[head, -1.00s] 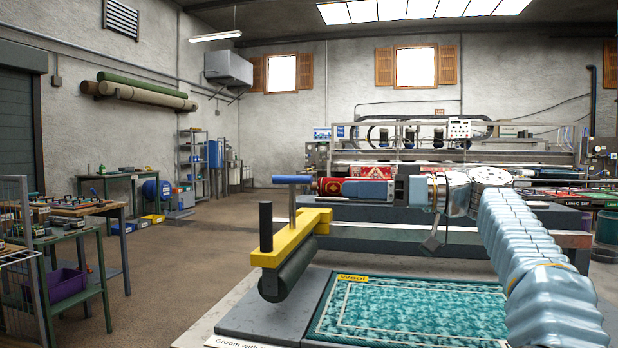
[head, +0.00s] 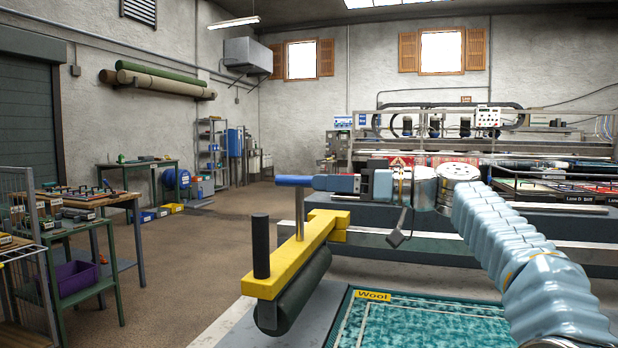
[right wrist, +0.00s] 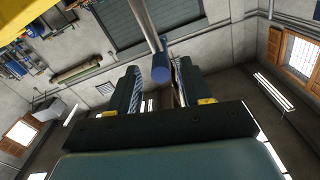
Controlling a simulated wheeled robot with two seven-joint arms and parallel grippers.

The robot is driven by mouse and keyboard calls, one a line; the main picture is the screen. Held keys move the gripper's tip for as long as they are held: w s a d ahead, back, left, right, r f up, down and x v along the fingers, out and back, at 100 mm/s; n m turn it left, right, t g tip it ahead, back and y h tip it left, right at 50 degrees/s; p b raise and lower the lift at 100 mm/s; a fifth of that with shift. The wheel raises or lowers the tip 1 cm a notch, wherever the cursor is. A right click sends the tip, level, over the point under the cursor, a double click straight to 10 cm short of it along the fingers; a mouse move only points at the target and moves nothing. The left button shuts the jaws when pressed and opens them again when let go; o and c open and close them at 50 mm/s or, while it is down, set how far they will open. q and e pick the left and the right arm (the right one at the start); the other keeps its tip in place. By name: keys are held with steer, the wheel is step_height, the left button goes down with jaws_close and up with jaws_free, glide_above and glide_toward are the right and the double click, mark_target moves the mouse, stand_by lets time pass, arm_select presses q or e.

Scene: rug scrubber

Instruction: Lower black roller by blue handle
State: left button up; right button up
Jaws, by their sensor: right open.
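The black roller (head: 297,290) hangs under a yellow bracket (head: 290,258) with a dark upright knob at its near end. The blue handle (head: 293,181) sits across the top of a grey post rising from the bracket. My right gripper (head: 328,183) is open at the right end of the handle, its fingers pointing left. In the right wrist view the handle's round blue end (right wrist: 160,73) shows between the open fingers (right wrist: 158,85), with no visible grip. The roller is above the grey pad beside the rug; any gap under it is unclear. My left gripper is out of view.
A teal rug (head: 420,325) labelled Wool lies to the right of the roller. A long washing machine (head: 480,140) with a grey front bench stands behind. Green work tables (head: 75,245) stand at left. The brown floor between is clear.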

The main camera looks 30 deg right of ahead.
mark_target(303, 183)
steer(key=shift+p+x, duration=0.4)
steer(key=shift+x, duration=1.85)
jaws_close()
